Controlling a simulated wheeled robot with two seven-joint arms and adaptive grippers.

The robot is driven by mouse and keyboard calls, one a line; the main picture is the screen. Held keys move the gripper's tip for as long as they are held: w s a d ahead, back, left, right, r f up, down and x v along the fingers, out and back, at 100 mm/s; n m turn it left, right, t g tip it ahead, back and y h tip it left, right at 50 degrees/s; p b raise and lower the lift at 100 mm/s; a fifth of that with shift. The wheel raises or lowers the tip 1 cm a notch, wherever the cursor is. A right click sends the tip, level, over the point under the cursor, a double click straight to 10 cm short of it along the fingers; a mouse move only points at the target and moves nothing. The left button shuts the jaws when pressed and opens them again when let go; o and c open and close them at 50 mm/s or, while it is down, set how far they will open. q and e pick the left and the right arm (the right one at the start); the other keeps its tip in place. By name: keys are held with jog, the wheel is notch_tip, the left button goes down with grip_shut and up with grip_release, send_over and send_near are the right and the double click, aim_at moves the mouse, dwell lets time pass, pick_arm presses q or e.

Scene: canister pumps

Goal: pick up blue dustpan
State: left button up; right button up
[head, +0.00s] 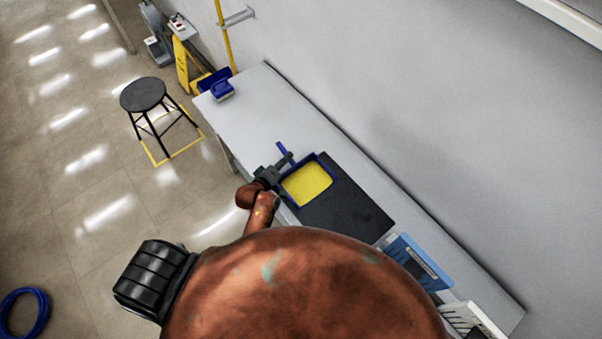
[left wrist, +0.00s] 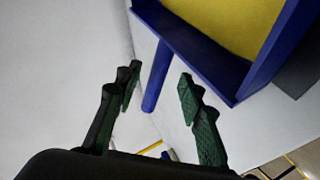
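The blue dustpan, a blue-rimmed tray with a yellow inside (head: 306,184), lies on the light worktable partly over a black mat (head: 346,208). Its blue handle (head: 283,152) points toward the table's far end. My left gripper (head: 281,167) is at the handle's side, over the table's front edge. In the left wrist view, the fingers are apart and empty, and the handle (left wrist: 155,76) shows between and beyond them. I cannot tell whether either finger touches it. The tray (left wrist: 205,48) fills the upper right there. My right gripper is not in view.
The worktable (head: 255,125) runs along a grey wall. A blue item (head: 222,91) sits at its far end; a blue-and-white container (head: 415,262) stands near its right end. A black stool (head: 144,95) and a yellow sign (head: 184,66) stand on the floor. The tabletop beyond the handle is clear.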

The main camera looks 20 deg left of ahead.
pick_arm(q)
jog(key=x, duration=0.3)
jog(key=shift+w+a+f, duration=0.1)
jog(key=shift+w, duration=0.25)
jog(key=shift+c, duration=0.7)
grip_shut()
